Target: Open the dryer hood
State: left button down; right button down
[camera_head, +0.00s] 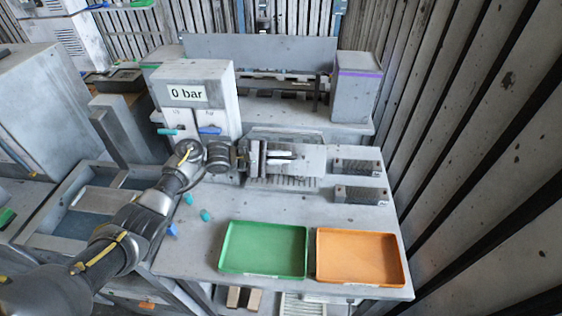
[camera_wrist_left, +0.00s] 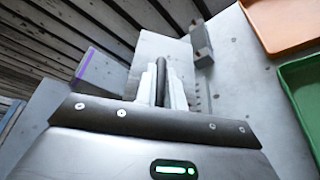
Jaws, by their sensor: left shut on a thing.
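The dryer hood (camera_head: 312,160) is a pale grey panel on the bench, just right of the 0 bar housing. It also shows as a pale panel in the left wrist view (camera_wrist_left: 160,47). A ribbed grey part (camera_head: 283,184) shows along its front edge. My left gripper (camera_head: 292,157) lies over the hood, its arm coming in from the left. In the left wrist view its pale fingers (camera_wrist_left: 163,84) are shut on a dark bar-like handle (camera_wrist_left: 161,70) at the hood. The gripper hides part of the hood, and I cannot tell how far the hood is raised. My right gripper is out of view.
The 0 bar housing (camera_head: 197,97) with coloured valve handles stands close behind my left wrist. Two small grey blocks (camera_head: 360,195) sit right of the hood. A green tray (camera_head: 263,274) and an orange tray (camera_head: 361,281) lie empty in front. A slatted wall bounds the right.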

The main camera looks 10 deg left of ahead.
pick_arm(q)
jog(key=shift+w+r, duration=0.3)
jog(key=shift+r, duration=0.3)
jog(key=shift+w+r, duration=0.25)
jog(key=shift+r, duration=0.3)
jog(key=c, duration=1.5)
grip_release()
jog(key=shift+w+f, duration=0.1)
jog(key=b+v, duration=0.2)
jog(key=v, duration=0.8)
jog(key=shift+a+b, duration=0.35)
jog(key=shift+c, duration=0.2)
